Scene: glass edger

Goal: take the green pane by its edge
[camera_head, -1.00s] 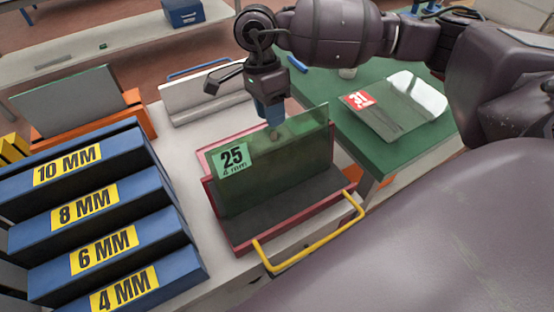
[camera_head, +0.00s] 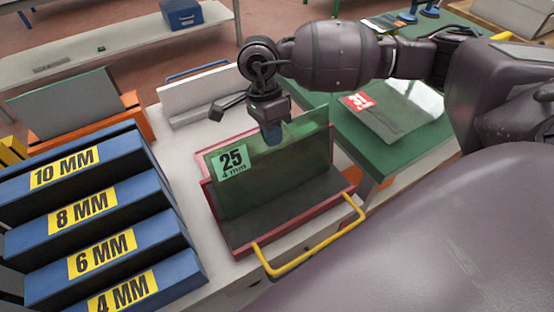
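The green pane (camera_head: 290,158) is a see-through sheet standing on its long edge in a red-framed holder with a dark base (camera_head: 285,212). A green label reading "25, 4 mm" (camera_head: 231,161) is at its upper left corner. My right gripper (camera_head: 272,137) points down at the middle of the pane's top edge. My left gripper is out of view.
A yellow bar handle (camera_head: 318,243) juts from the holder's front. Blue racks labelled 4 to 10 MM (camera_head: 150,220) stand at left. A pane labelled 31 (camera_head: 390,115) lies on the green table (camera_head: 365,160) at right. A grey pane (camera_head: 65,100) stands behind the racks.

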